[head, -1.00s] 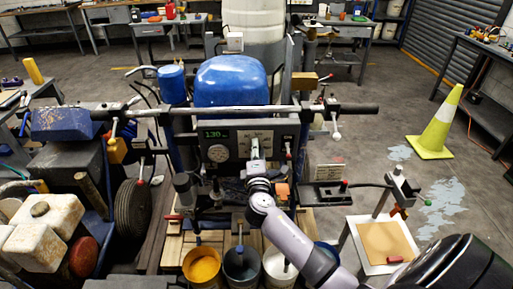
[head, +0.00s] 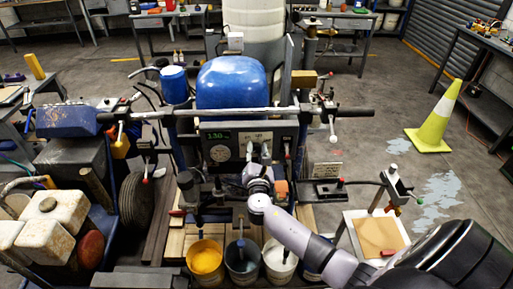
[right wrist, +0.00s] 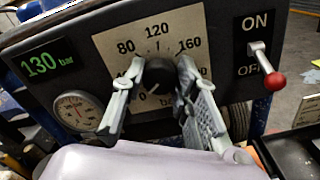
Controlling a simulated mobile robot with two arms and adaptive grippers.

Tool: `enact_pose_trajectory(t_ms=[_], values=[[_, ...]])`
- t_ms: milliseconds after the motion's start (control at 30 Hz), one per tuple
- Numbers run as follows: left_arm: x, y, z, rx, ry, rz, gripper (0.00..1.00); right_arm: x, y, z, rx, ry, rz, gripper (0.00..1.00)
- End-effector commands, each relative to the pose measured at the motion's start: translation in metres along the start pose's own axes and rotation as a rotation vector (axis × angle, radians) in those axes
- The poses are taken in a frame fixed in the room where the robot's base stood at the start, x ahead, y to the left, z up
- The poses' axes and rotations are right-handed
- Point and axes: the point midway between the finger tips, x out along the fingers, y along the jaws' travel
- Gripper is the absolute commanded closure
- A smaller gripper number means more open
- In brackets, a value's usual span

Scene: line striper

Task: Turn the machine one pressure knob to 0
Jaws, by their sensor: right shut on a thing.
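The machine's grey control panel (head: 273,136) faces me below the blue tank. In the right wrist view the black pressure knob (right wrist: 157,76) sits on a pale dial plate (right wrist: 186,21) marked with numbers that include 0, 80, 120 and 160. My right gripper (right wrist: 160,82) has one finger on each side of the knob and is shut on it. The knob's exact pointer direction is hard to tell. The green display (right wrist: 43,63) reads 130 bar. In the head view my right gripper (head: 252,158) is in front of the panel and hides the knob. My left gripper is not in view.
A round gauge (right wrist: 78,111) is left of the dial plate. A red-tipped ON/OFF lever (right wrist: 266,66) is to the right. Paint buckets (head: 205,257) stand below the panel. A yellow-green cone (head: 434,120) stands on the floor to the right.

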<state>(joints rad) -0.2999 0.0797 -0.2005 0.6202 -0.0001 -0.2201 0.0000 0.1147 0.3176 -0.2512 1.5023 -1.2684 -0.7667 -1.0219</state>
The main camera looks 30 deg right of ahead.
Motion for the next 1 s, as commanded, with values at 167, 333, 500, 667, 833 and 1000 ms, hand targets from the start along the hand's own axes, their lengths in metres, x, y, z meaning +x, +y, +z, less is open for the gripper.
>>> enact_pose_trajectory(t_ms=[167, 333, 500, 667, 833, 1000], values=[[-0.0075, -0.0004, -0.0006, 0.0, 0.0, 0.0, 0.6, -0.0005, 0.0003, -0.0006, -0.091, 0.004, 0.0, 1.0], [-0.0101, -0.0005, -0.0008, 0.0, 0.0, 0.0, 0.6, -0.0007, 0.0004, -0.0012, -0.14, 0.003, 0.0, 1.0], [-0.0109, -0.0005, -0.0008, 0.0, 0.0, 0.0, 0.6, -0.0007, 0.0001, -0.0016, -0.16, 0.003, 0.0, 1.0], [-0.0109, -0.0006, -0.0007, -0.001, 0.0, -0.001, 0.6, -0.0007, -0.0001, -0.0019, -0.164, 0.003, 0.0, 1.0], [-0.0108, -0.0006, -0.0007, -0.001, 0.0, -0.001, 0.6, -0.0007, -0.0002, -0.0019, -0.164, 0.003, 0.0, 1.0], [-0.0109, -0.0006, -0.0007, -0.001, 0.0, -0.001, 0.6, -0.0006, -0.0002, -0.0017, -0.163, 0.003, 0.0, 0.64]])
